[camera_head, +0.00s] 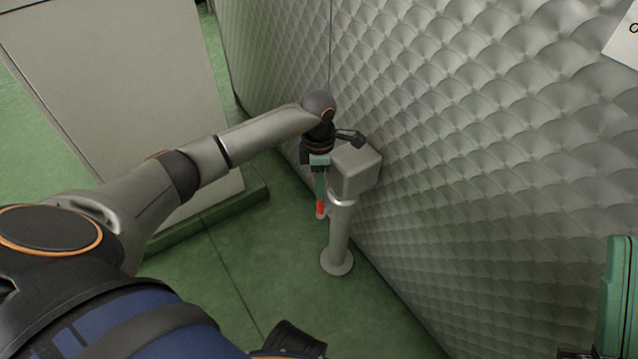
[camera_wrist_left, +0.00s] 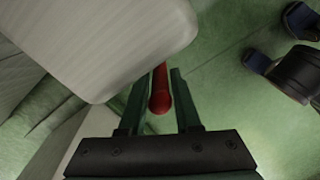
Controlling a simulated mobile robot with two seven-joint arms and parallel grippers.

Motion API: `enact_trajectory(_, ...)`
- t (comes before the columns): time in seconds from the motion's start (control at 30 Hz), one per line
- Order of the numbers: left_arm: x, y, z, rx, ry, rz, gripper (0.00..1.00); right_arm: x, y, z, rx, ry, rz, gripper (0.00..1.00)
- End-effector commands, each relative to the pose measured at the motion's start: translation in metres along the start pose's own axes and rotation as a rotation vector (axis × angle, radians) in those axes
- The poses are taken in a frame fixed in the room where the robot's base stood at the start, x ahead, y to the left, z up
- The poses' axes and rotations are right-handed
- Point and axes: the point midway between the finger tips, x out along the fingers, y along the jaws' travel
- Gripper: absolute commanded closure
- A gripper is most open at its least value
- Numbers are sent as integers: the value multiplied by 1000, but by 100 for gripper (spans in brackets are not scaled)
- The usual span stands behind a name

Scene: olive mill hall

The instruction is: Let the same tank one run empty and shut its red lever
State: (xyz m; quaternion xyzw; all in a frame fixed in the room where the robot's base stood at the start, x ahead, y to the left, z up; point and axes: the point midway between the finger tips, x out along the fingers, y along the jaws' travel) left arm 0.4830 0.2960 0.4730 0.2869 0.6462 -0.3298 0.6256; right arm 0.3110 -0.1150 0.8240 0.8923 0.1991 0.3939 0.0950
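The red lever (camera_head: 320,208) hangs beside a grey box-topped post (camera_head: 340,240), which stands on the floor close to a quilted metal wall (camera_head: 480,130). My left gripper (camera_head: 319,190) points down over the lever, next to the grey box (camera_head: 357,172). In the left wrist view the red lever (camera_wrist_left: 160,98) lies between the two green fingers of the left gripper (camera_wrist_left: 160,105). Narrow gaps seem to show beside the lever, so the fingers look open around it. No liquid flow or tank level shows.
A pale cabinet-like block (camera_head: 110,75) stands at the left on a green plinth. A green thing (camera_head: 615,295) is cut off at the right edge. A white sign (camera_head: 622,38) is partly seen at the top right. Green floor (camera_head: 265,260) is clear around the post.

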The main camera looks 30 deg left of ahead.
Motion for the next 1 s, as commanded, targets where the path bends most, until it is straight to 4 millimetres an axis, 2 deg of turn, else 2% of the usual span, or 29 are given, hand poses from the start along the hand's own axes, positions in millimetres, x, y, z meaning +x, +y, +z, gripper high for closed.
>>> enact_trajectory(0.03, 0, 0, 0, 0, 0, 0, 75, 0, 0, 0, 1, 0, 0, 100)
enact_trajectory(0.27, 0, 0, 0, 0, 0, 0, 100, 0, 0, 0, 2, 0, 1, 100)
enact_trajectory(1.0, 0, 0, 0, -1, 1, 0, 100, 0, 0, 0, 3, 2, 4, 100)
